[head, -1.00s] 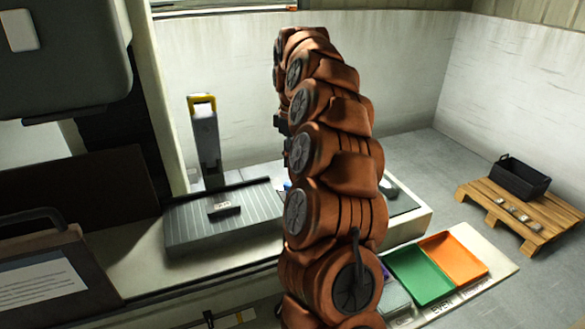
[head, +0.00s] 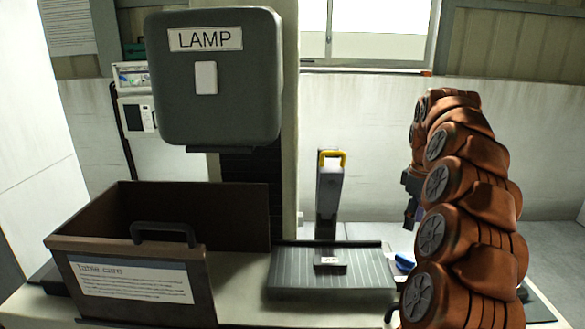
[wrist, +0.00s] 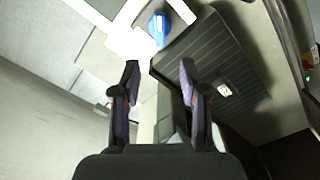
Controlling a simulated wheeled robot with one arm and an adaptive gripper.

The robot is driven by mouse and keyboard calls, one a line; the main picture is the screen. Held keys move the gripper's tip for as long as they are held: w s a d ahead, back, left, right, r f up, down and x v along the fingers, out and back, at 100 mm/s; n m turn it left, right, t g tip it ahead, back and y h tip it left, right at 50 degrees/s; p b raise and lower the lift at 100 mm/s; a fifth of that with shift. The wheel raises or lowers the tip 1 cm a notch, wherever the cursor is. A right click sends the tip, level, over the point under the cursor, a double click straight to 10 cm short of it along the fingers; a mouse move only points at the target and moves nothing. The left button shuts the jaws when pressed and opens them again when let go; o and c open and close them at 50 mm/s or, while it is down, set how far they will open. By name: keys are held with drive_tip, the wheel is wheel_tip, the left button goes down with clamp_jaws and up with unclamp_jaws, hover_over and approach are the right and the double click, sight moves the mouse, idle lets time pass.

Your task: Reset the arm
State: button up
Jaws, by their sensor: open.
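My arm stands on the right of the head view, a curved stack of orange-brown links. My gripper (wrist: 158,88) shows in the wrist view with its two dark fingers apart and nothing between them. Below and beyond the fingers lie a ribbed dark grey plate (wrist: 205,65) and a blue object (wrist: 158,30) on a white surface. The blue object also shows in the head view (head: 404,262), just left of the arm.
A grey box labelled LAMP (head: 215,100) hangs at upper left. A brown open bin with a handle (head: 180,245) stands below it. The ribbed plate (head: 300,270) carries a small labelled block (head: 330,264). A grey post with a yellow top (head: 328,200) rises behind it.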

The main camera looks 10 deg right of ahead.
drive_tip(key=s+a+m, duration=0.1)
drive_tip(key=s+a, duration=0.6)
drive_tip(key=a, duration=0.3)
drive_tip(key=s+a, duration=0.7)
drive_tip(key=a, duration=0.3)
drive_tip(key=s+a+f+m, duration=0.1)
drive_tip(key=s+a+f, duration=0.1)
drive_tip(key=s, duration=0.5)
drive_tip(key=s+a+f+m+g, duration=0.1)
drive_tip(key=s+a+f+m, duration=0.1)
drive_tip(key=s+f, duration=0.2)
drive_tip(key=s+a+f+m, duration=0.2)
drive_tip(key=s+f, duration=0.1)
drive_tip(key=s, duration=0.8)
drive_tip(key=shift+a+f+g, duration=0.2)
drive_tip(key=shift+g, duration=0.2)
